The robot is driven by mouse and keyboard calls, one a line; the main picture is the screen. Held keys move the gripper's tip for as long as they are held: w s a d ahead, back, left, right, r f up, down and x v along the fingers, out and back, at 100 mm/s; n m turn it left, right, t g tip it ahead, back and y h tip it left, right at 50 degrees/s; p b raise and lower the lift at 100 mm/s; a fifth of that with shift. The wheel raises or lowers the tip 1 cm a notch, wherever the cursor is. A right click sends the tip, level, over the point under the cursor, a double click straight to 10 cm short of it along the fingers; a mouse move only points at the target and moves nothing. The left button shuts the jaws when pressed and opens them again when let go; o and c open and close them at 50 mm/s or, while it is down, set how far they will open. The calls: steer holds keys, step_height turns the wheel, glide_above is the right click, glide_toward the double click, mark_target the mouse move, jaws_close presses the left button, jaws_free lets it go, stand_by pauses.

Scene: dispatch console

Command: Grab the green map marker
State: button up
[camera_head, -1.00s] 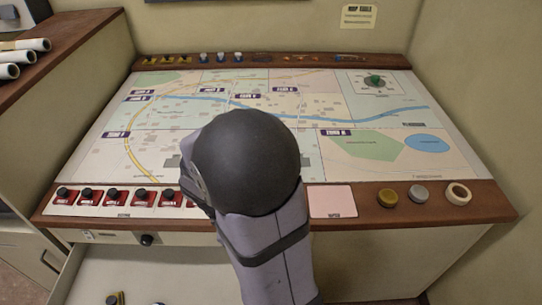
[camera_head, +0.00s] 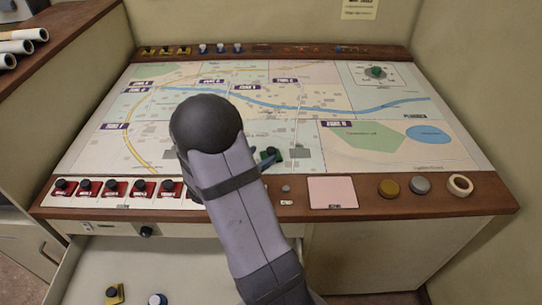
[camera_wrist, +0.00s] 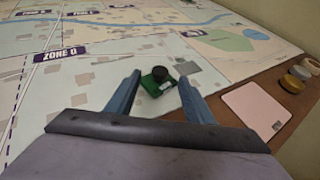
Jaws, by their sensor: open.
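The green map marker (camera_head: 271,155) has a square green base and a black knob. It sits on the lower middle of the map (camera_head: 385,165), just right of my arm in the head view. In the wrist view the marker (camera_wrist: 158,80) shows between and slightly beyond the tips of my gripper (camera_wrist: 159,88). My gripper's blue fingers are spread, one on each side of it, with nothing held. I cannot tell if the fingers touch the map. In the head view my arm hides most of the gripper.
A row of red markers (camera_head: 115,188) stands on the front ledge at left. A pink pad (camera_head: 332,192), a gold disc (camera_head: 389,188), a silver disc (camera_head: 420,184) and a tape roll (camera_head: 460,185) lie at right. An open drawer (camera_head: 190,270) is below.

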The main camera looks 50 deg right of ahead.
mark_target(270, 151)
steer(key=shift+p+x, duration=1.25)
steer(key=shift+x, duration=2.5)
steer(key=shift+s, duration=0.1)
steer(key=shift+c, duration=0.6)
steer(key=c, duration=1)
